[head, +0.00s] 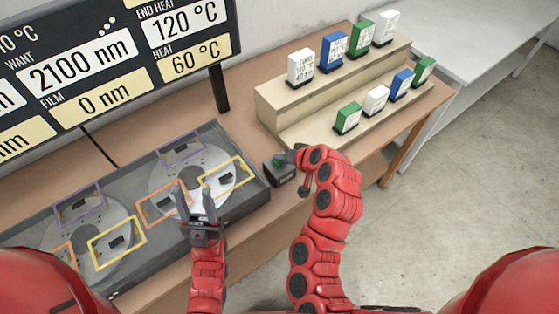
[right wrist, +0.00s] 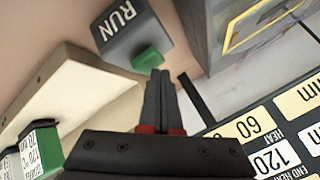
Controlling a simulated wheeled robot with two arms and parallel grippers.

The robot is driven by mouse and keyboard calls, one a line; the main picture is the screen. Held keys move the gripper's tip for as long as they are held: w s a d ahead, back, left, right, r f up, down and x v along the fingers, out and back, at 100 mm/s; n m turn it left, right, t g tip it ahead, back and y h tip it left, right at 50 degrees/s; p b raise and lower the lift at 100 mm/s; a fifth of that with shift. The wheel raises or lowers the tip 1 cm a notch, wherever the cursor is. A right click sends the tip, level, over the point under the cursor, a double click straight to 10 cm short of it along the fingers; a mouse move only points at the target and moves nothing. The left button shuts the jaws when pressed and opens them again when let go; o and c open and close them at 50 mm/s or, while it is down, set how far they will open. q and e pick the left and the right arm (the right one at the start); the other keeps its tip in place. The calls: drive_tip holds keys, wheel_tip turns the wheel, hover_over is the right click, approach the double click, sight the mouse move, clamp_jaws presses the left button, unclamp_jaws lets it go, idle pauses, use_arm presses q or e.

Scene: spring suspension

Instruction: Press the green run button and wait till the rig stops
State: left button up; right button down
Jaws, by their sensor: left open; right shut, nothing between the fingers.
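The dark run box (head: 287,176) stands at the right end of the rig. In the right wrist view the box (right wrist: 122,32) reads RUN and its green button (right wrist: 148,58) faces my fingers. My right gripper (right wrist: 160,74) is shut and empty, its tips right by the button's edge; I cannot tell whether they touch it. In the head view my right wrist largely hides that spot. My left gripper (head: 197,196) is open and empty above the rig's right disc. The grey rig (head: 250,196) holds two pale discs with coloured frames.
A screen (head: 90,66) behind the rig reads want 2100 nm, film 0 nm, heat 60 °C and end heat 120 °C. A stepped stand (head: 277,97) with several white, blue and green labelled blocks is behind the run box. A white table (head: 470,50) stands at the right.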

sight(281, 164)
drive_tip(key=shift+f+b, duration=0.5)
drive_tip(key=shift+f, duration=0.05)
idle(0.7)
drive_tip(key=shift+r, duration=0.15)
drive_tip(key=shift+r+p, duration=0.5)
drive_tip(key=shift+r, duration=0.35)
drive_tip(key=shift+r+p, duration=1.2)
drive_tip(key=shift+r, duration=1.35)
